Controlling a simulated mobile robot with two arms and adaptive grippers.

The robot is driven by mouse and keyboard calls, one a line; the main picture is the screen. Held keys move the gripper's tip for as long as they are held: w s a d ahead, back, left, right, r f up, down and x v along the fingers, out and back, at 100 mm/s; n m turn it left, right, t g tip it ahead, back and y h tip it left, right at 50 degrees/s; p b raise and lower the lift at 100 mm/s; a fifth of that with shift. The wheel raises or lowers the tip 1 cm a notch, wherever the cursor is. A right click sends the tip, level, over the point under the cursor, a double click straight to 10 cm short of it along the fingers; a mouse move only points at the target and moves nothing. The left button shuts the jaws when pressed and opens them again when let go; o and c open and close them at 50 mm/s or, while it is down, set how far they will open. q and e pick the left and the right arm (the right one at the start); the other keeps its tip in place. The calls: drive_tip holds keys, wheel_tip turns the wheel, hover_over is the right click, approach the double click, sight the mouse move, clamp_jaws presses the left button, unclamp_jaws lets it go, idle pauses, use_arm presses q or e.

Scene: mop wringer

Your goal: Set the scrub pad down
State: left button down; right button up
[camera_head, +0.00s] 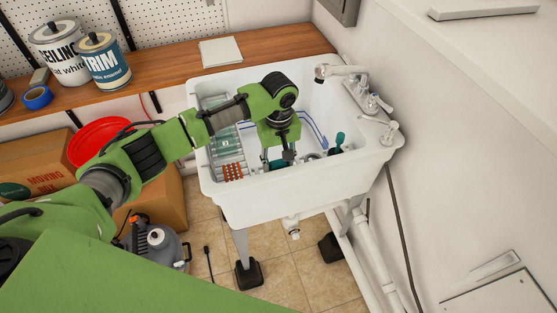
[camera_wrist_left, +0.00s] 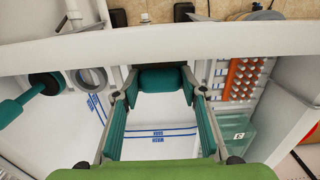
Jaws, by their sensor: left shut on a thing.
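My left gripper (camera_head: 283,158) reaches down into the white sink (camera_head: 240,195). In the left wrist view its fingers (camera_wrist_left: 160,85) are closed on a teal block, which I take to be the scrub pad (camera_wrist_left: 160,78), held between the fingertips close to the sink's front wall. Only part of the pad shows, and I cannot tell whether it touches the sink floor. In the head view the gripper mostly hides it. My right gripper is not in view.
A teal-handled tool (camera_head: 337,142) stands in the sink to the right of my gripper. A rack with orange pieces (camera_head: 232,172) lies on the left side. The faucet (camera_head: 342,73) is at the back right. Paint cans (camera_head: 103,62) stand on the wooden counter (camera_head: 170,65).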

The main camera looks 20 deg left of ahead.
sight(279, 163)
use_arm(q)
drive_tip(key=shift+f, duration=0.15)
drive_tip(key=c, duration=1.5)
unclamp_jaws()
drive_tip(key=shift+o, duration=1.2)
wheel_tip(279, 163, up, 12)
drive_tip(key=b, duration=0.2)
